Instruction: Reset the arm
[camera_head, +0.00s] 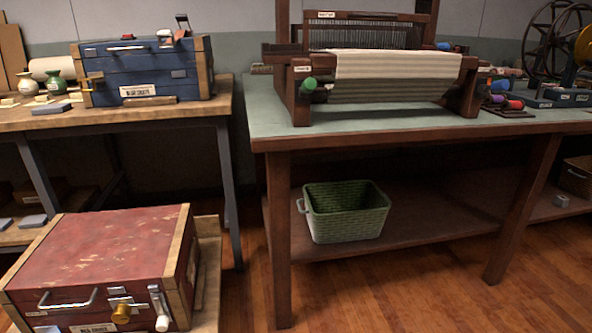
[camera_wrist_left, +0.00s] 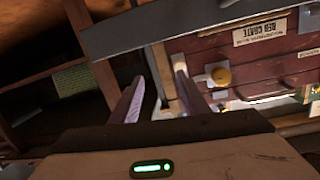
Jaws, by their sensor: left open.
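My left gripper (camera_wrist_left: 158,70) shows in the left wrist view with its two fingers spread apart and nothing between them. Its fingers point toward the front of the red crate (camera_wrist_left: 285,65), which appears upside down there with its label, a brass knob and a metal handle. Whether a finger touches the crate I cannot tell. Neither arm shows in the head view. There the red crate (camera_head: 110,245) sits at the lower left, with a closed top, a handle, a brass knob and a pale lever on its front. My right gripper is out of view.
A blue crate (camera_head: 150,72) stands on the left wooden bench (camera_head: 190,108). A loom (camera_head: 395,75) stands on the green-topped table (camera_head: 300,122). A green basket (camera_head: 345,212) sits on that table's lower shelf (camera_head: 410,225). Wooden floor (camera_head: 400,295) is clear at the front.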

